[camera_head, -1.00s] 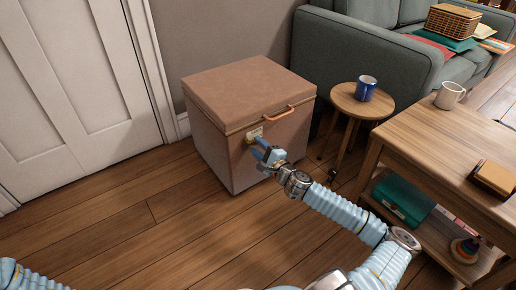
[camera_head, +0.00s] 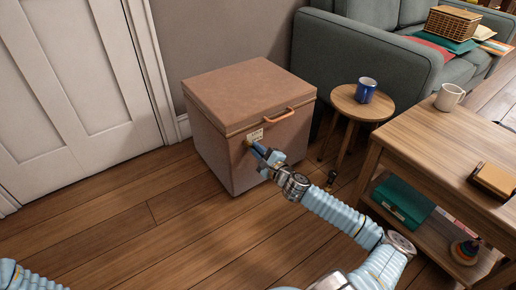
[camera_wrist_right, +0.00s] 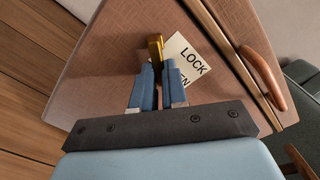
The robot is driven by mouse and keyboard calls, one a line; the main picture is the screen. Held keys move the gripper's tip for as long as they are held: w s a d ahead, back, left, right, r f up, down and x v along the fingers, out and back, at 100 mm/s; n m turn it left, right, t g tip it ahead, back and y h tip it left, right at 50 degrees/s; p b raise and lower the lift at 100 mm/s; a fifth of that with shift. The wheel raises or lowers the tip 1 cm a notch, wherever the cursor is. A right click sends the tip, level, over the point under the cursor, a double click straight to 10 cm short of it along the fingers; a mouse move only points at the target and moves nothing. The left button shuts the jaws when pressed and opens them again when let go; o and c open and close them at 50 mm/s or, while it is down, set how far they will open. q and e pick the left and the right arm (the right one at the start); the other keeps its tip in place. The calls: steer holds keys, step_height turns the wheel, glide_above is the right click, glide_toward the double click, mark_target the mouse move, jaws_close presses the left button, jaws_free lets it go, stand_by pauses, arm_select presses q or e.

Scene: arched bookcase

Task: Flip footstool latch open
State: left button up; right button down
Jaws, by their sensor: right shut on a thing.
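The footstool (camera_head: 230,135) is a brown box with a lid, standing on the floor by the wall; it fills much of the right wrist view (camera_wrist_right: 120,40). Its brass latch (camera_wrist_right: 155,47) is on the front face, beside a white label (camera_wrist_right: 190,62) reading "LOCK" and a partly hidden word ending "EN". The label also shows in the head view (camera_head: 256,134). My right gripper (camera_head: 253,147) is at the front face, its blue fingers (camera_wrist_right: 158,80) closed around the latch's lower part. The fingers hide part of the latch. My left gripper is out of view.
A copper-coloured handle (camera_head: 277,116) is on the lid's front edge. A round stool (camera_head: 345,100) with a blue mug (camera_head: 366,89) stands right of the footstool. A wooden table (camera_head: 440,135) is nearer on the right. The floor left of the footstool is clear.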

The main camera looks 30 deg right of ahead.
steer(key=c, duration=1.2)
jaws_free()
steer(key=shift+o, duration=0.2)
steer(key=s+d+p, duration=0.1)
steer(key=s, duration=1.3)
